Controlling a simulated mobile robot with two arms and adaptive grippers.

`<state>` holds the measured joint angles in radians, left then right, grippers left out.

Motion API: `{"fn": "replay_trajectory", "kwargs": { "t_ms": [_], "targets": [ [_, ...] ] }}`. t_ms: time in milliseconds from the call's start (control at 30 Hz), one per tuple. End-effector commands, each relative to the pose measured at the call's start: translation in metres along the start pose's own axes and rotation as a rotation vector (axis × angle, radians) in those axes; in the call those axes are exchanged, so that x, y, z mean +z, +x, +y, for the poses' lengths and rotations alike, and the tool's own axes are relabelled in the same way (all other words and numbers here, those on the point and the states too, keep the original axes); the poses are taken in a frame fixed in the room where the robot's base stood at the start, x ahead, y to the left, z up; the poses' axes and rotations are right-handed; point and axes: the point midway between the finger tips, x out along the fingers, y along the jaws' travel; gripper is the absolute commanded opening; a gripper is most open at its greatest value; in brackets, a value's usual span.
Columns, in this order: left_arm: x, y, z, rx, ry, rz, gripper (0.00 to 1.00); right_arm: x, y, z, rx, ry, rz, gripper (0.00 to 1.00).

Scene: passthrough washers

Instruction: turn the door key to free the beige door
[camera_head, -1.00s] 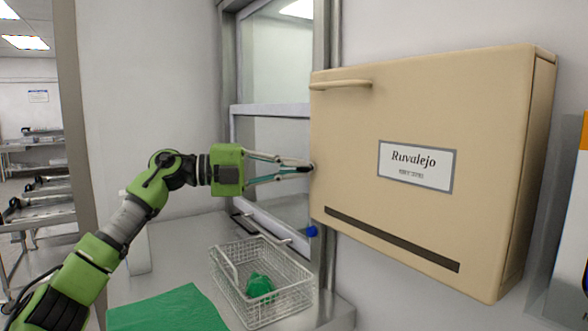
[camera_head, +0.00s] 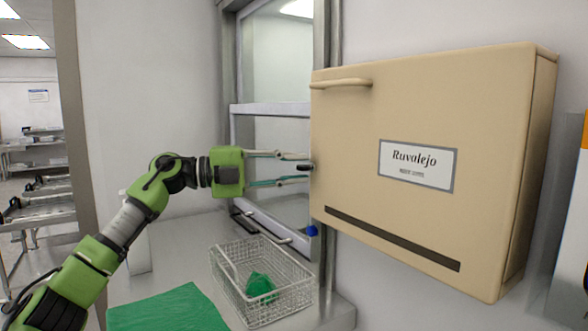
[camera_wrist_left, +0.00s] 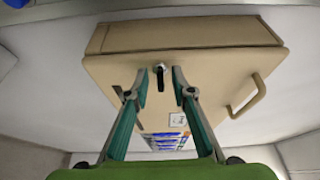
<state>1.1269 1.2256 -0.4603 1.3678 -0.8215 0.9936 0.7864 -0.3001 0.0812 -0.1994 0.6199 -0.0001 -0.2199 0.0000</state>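The beige door (camera_head: 350,130) is the front of a wall cabinet with a "Ruvalejo" label; it looks shut. The door key (camera_head: 306,166) is a small dark piece at the door's left edge; it also shows in the left wrist view (camera_wrist_left: 161,76). My left gripper (camera_head: 309,169) is open around the key. In the left wrist view its fingertips (camera_wrist_left: 160,83) stand on either side of the key, with gaps visible. The lock's exact angle is too small to judge. My right gripper is not in view.
A bar handle (camera_head: 341,84) is on the door's upper left. A wire basket (camera_head: 232,284) with a green item (camera_head: 260,286) stands on the counter below, beside a green cloth (camera_head: 160,312). A sliding window frame (camera_head: 270,110) is behind my gripper.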

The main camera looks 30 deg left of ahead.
Motion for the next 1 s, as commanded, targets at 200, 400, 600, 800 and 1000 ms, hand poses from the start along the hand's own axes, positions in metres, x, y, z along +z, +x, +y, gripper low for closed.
{"fn": "replay_trajectory", "kwargs": {
  "t_ms": [200,400,600,800,1000],
  "targets": [
    [0.0,-0.004,0.0,0.001,0.001,-0.001,0.23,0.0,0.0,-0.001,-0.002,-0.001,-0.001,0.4],
    [0.002,-0.035,0.002,0.004,-0.001,-0.005,0.23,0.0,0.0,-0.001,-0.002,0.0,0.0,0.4],
    [0.002,-0.081,0.003,0.007,-0.004,-0.006,0.23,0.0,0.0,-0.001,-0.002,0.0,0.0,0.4],
    [0.002,-0.109,0.002,0.005,-0.003,-0.004,0.23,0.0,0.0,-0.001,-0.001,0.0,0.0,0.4],
    [0.001,-0.119,0.001,0.002,-0.001,0.0,0.23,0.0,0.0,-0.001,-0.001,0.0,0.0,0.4]
  ]
}}
